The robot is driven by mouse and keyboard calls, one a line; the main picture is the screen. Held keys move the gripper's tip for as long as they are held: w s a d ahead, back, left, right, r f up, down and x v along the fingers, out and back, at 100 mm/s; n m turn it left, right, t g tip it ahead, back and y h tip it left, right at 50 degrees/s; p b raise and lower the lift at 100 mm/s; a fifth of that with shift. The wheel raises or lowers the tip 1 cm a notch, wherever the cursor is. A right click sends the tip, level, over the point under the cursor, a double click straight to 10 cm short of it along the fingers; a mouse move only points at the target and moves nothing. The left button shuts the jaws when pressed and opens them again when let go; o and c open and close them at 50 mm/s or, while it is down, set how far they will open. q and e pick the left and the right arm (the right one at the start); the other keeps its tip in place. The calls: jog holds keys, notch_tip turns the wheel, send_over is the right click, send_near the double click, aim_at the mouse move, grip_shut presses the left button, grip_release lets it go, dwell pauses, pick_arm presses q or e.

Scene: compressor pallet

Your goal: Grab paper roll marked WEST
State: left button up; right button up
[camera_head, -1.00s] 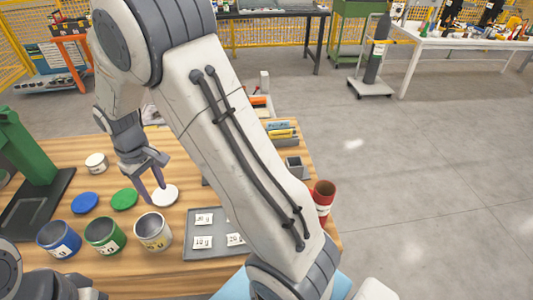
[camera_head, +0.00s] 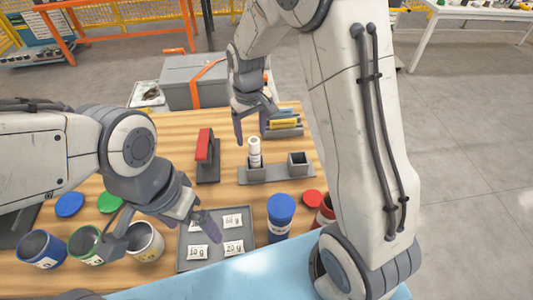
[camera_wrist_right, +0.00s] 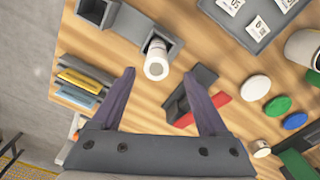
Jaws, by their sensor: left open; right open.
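A white paper roll (camera_head: 254,152) stands upright in one square socket of a grey two-socket holder (camera_head: 276,174). Its dark marking is too small to read as WEST. My right gripper (camera_head: 254,122) is open and empty, pointing down just above and behind the roll. In the right wrist view the roll (camera_wrist_right: 157,62) shows end-on, just ahead of and between the open fingertips (camera_wrist_right: 159,76); I see no contact. My left gripper (camera_head: 163,231) is open and empty over the front left of the table, near the cans and the grey tray.
A red-handled block (camera_head: 205,157) stands left of the holder. The holder's other socket (camera_head: 298,160) is empty. A grey tray (camera_head: 187,253) holds labelled packets, beside a blue-lidded jar (camera_head: 280,215). Open cans (camera_head: 42,249) line the front left. A grey box (camera_head: 187,84) stands behind the table.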

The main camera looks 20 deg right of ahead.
aim_at(252, 140)
notch_tip(252, 140, down, 4)
jog(key=shift+f, duration=0.1)
jog(key=f, duration=0.1)
jog(key=f+p, duration=0.1)
jog(key=f, duration=0.1)
jog(key=f+p, duration=0.1)
jog(key=shift+s+d+f, duration=0.1)
jog(key=shift+d+f, duration=0.05)
jog(key=shift+d, duration=0.15)
jog(key=shift+f, duration=0.45)
grip_shut()
